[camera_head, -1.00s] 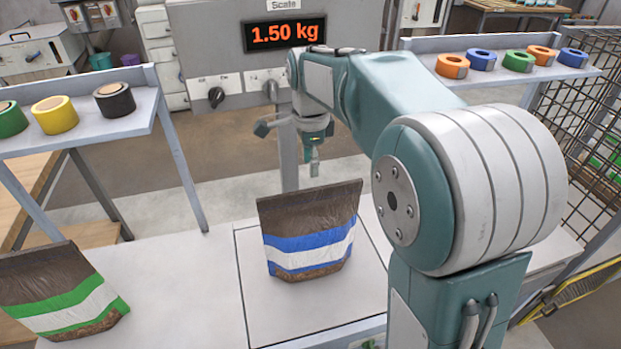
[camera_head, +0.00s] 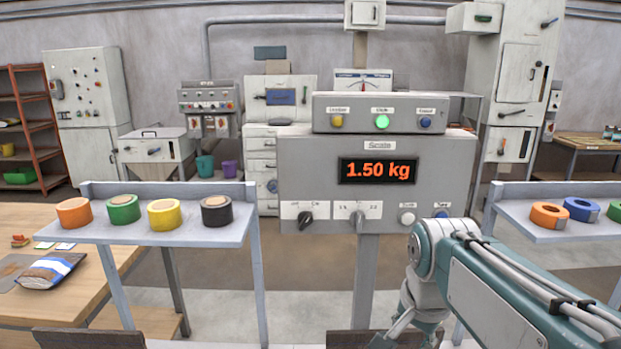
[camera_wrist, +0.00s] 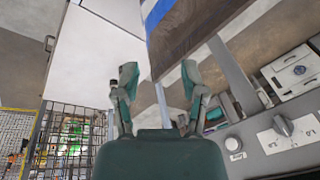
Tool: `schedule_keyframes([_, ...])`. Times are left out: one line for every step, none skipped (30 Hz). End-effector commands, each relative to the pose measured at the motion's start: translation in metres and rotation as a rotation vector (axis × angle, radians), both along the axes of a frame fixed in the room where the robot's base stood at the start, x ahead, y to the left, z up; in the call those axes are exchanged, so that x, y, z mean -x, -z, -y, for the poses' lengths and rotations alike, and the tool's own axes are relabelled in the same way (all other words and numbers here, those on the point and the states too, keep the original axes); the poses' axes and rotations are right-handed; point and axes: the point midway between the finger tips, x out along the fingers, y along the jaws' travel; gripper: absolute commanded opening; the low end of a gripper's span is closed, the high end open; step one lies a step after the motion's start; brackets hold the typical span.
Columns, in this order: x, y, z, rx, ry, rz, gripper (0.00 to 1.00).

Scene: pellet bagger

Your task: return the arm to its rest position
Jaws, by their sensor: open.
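My gripper (camera_wrist: 158,85) shows in the wrist view with its two teal fingers apart and nothing between them. Part of my arm crosses the lower right of the head view, where the fingertips cannot be made out. A brown bag with blue and white bands (camera_wrist: 190,32) is beyond the fingers in the wrist view, clear of the right finger as far as I can tell. In the head view only a brown bag top (camera_head: 375,340) shows at the bottom edge.
The scale panel (camera_head: 300,185) reads 1.50 kg with a green lamp lit. A left shelf (camera_head: 150,236) holds several tape rolls; a right shelf (camera_head: 530,232) holds more. Another brown bag top (camera_head: 88,341) shows lower left. A wire mesh (camera_wrist: 75,125) stands left in the wrist view.

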Motion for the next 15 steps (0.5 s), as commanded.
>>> schedule_keyframes([0.011, 0.0, 0.0, 0.012, -0.05, 0.02, 0.55])
schedule_keyframes([0.016, 0.0, 0.0, 0.022, -0.085, 0.032, 0.55])
schedule_keyframes([0.023, 0.001, 0.0, 0.034, -0.13, 0.047, 0.55])
schedule_keyframes([0.029, 0.002, 0.0, 0.044, -0.163, 0.057, 0.55])
schedule_keyframes([0.034, 0.003, 0.0, 0.054, -0.197, 0.068, 0.55])
schedule_keyframes([0.041, 0.004, 0.0, 0.068, -0.242, 0.083, 0.55])
schedule_keyframes([0.046, 0.005, 0.0, 0.079, -0.275, 0.094, 0.55])
schedule_keyframes([0.051, 0.006, 0.0, 0.091, -0.309, 0.105, 0.55])
schedule_keyframes([0.058, 0.008, 0.0, 0.107, -0.353, 0.119, 0.55])
schedule_keyframes([0.063, 0.01, 0.0, 0.119, -0.386, 0.13, 0.55])
schedule_keyframes([0.068, 0.012, 0.0, 0.132, -0.419, 0.142, 0.55])
schedule_keyframes([0.075, 0.014, 0.0, 0.149, -0.462, 0.155, 0.55])
schedule_keyframes([0.08, 0.016, 0.0, 0.163, -0.495, 0.165, 0.55])
schedule_keyframes([0.084, 0.018, 0.0, 0.176, -0.528, 0.176, 0.55])
schedule_keyframes([0.091, 0.021, 0.0, 0.195, -0.568, 0.189, 0.55])
